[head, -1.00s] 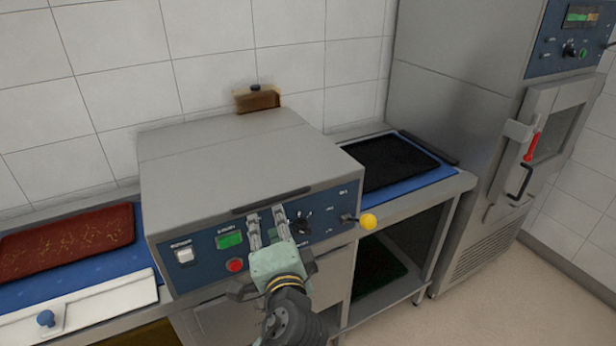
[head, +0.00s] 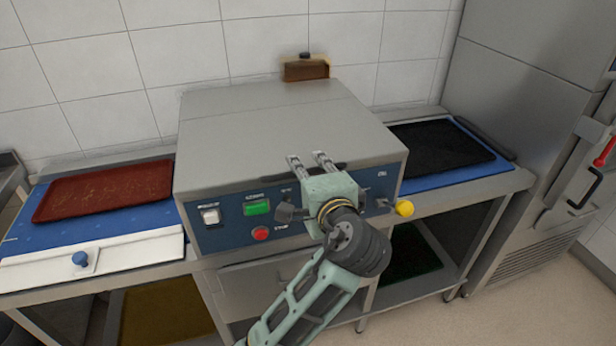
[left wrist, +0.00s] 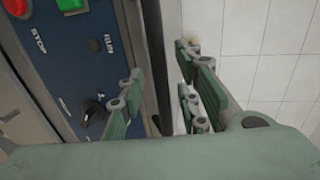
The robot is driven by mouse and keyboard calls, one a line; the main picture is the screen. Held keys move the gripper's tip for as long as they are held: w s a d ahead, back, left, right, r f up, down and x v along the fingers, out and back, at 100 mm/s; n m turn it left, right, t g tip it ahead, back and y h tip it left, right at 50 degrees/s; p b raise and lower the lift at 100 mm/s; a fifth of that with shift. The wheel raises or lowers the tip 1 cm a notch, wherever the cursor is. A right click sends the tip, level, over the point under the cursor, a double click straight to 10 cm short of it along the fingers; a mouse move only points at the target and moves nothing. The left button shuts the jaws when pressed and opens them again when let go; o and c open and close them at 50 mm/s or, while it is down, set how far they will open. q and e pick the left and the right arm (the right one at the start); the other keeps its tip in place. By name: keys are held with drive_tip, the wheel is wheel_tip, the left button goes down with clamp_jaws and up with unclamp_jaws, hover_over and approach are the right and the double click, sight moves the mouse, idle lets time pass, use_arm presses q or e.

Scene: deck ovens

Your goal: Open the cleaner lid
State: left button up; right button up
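The cleaner (head: 218,238) is a grey metal box with a blue control panel, and its flat lid (head: 250,130) lies closed on top. A dark handle strip runs along the lid's front edge, partly hidden by my gripper. My left gripper (head: 308,160) is at this front edge, above the panel. In the left wrist view my left gripper (left wrist: 165,95) is open, with its fingers spread on either side of the dark strip (left wrist: 155,60). I cannot tell whether the fingers touch it. My right gripper is not in view.
A red-brown tray (head: 105,190) lies on the blue surface at left, a black tray (head: 440,145) on the right one. A tall steel cabinet (head: 520,100) stands at right. A tiled wall (head: 190,40) is behind.

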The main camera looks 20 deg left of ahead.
use_arm(q)
drive_tip(key=shift+a+r, duration=0.1)
drive_tip(key=shift+a, duration=0.05)
clamp_jaws()
idle(0.5)
